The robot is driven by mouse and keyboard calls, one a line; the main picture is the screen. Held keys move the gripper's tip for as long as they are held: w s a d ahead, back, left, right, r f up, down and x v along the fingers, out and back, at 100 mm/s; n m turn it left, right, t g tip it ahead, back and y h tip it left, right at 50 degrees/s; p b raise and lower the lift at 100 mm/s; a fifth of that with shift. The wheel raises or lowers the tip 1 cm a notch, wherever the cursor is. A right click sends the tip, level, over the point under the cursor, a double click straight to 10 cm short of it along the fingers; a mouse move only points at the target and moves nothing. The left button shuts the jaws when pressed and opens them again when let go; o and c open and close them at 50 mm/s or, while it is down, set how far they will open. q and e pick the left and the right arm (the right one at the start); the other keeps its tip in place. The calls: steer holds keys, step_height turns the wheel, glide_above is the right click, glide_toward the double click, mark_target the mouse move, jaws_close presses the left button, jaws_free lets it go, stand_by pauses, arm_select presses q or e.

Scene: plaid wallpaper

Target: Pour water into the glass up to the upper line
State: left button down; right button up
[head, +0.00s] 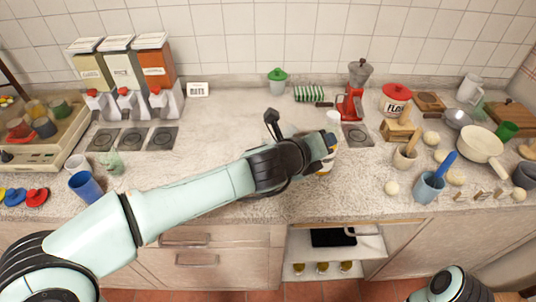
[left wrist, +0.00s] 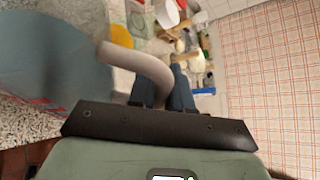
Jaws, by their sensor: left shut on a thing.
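My left gripper (left wrist: 163,94) is shut on the curved grey handle of a large grey-blue jug (left wrist: 48,55), which fills the left of the left wrist view. In the head view my left gripper (head: 325,150) is over the counter right of centre. Its wrist hides most of the jug; a small white and yellow part shows beyond it. A white cup-like vessel (head: 333,118) stands just behind the gripper. I cannot tell whether it is the glass, and I see no line or water level. My right gripper is out of view.
A red grinder (head: 351,102) stands close behind on the right. Dispensers (head: 123,75) and a blue cup (head: 86,186) are at left. The counter middle (head: 215,135) is clear.

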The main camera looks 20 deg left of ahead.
arm_select(q)
steer(key=shift+w+a+r+n+h+p, duration=0.2)
steer(key=shift+a+n+h+p, duration=0.15)
steer(key=shift+p, duration=0.4)
steer(key=shift+w+a+r+n+h+p, duration=0.1)
steer(key=shift+a+r+n+h+p, duration=0.2)
steer(key=shift+p, duration=0.45)
stand_by(4.2)
